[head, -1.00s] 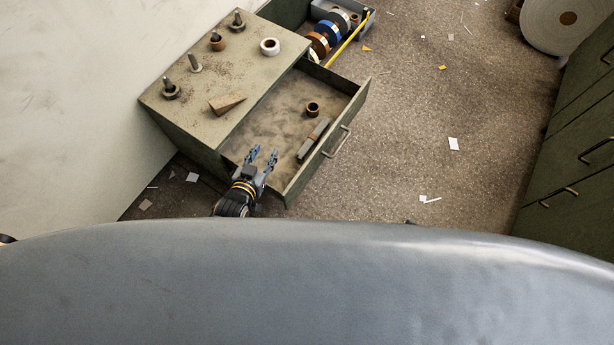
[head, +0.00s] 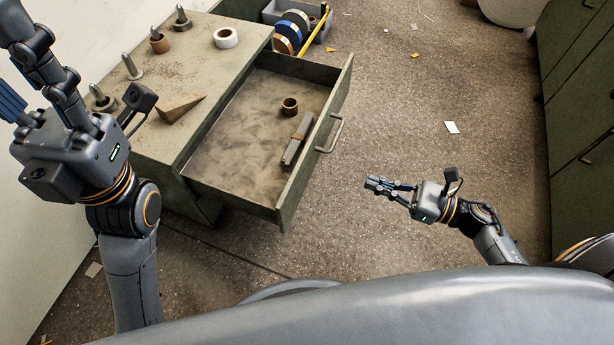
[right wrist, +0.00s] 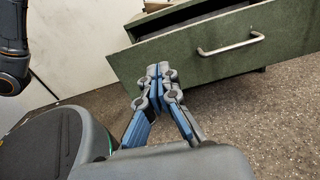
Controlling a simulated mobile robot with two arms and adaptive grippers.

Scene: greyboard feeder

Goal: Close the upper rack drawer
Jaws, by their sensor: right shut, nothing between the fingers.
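The upper rack drawer (head: 318,145) of the green metal cabinet is pulled far out. Its bar handle (head: 337,133) is on the front panel; the drawer front (right wrist: 285,35) and handle (right wrist: 232,46) also show in the right wrist view. My right gripper (head: 373,183) is shut and empty, in the air to the right of the drawer front, apart from it. My left gripper (head: 22,65) is raised at the left edge, fingers spread, partly cut off by the frame.
A brown ring (head: 290,106) and a grey bar (head: 298,140) lie in the drawer. The cabinet top (head: 200,75) holds pegs, a wedge and a white roll. A bin with tape rolls (head: 293,25) is behind. Floor (head: 420,100) right of the drawer is mostly clear.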

